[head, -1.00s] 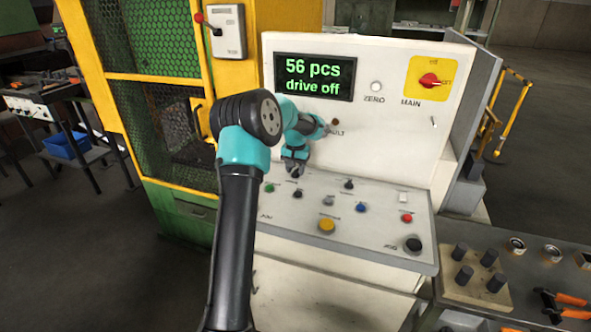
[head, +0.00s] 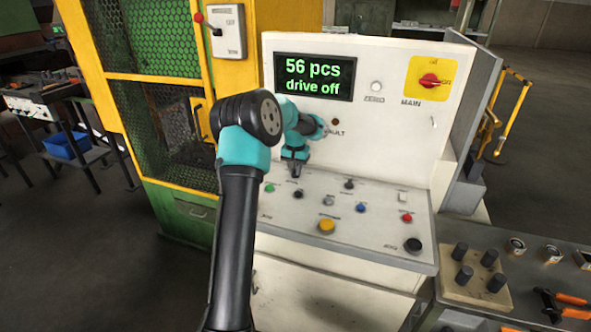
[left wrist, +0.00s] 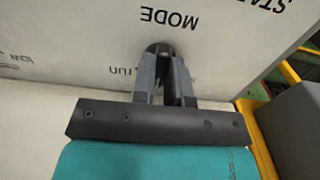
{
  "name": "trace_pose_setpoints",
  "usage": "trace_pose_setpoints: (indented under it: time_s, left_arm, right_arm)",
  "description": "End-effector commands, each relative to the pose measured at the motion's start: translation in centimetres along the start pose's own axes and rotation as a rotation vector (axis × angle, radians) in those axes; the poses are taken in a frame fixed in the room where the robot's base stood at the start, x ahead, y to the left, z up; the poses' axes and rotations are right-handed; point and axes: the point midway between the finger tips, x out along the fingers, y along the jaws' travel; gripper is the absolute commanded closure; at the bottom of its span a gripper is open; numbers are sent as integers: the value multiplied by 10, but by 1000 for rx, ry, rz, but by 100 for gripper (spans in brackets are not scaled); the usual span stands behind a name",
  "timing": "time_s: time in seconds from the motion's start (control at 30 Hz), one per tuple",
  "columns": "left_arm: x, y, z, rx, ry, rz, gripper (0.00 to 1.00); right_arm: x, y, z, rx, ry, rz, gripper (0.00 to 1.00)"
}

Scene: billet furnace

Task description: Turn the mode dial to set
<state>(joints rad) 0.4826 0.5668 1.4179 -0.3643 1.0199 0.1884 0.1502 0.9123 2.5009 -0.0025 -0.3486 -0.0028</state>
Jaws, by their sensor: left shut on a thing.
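My left gripper (head: 295,173) is at the upper left of the sloped control desk, pointing down at it. In the left wrist view its fingers (left wrist: 164,85) are shut on the dark mode dial (left wrist: 159,47). The MODE label is printed upside down just above the dial in that view. A small "run" label shows left of it. The fingers cover most of the dial, so I cannot read its pointer. In the head view I cannot make the dial out behind the gripper. My right gripper is not in view.
The desk (head: 300,238) holds several buttons and knobs close by, including a green button (head: 269,188) and a yellow button (head: 326,226). Behind it the display (head: 315,77) reads "56 pcs, drive off". A yellow-framed mesh cage (head: 160,110) stands left.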

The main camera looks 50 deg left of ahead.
Motion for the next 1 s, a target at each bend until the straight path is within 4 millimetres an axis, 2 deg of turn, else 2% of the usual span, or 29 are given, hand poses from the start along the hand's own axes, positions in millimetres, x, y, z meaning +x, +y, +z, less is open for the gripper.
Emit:
trace_pose_setpoints:
  time_s: [0.37,1.0]
  left_arm:
    - [0,0,0,-125,0,0,100]
    - [-1,0,0,-633,1,0,100]
  right_arm:
    - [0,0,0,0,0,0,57]
    - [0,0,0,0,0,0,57]
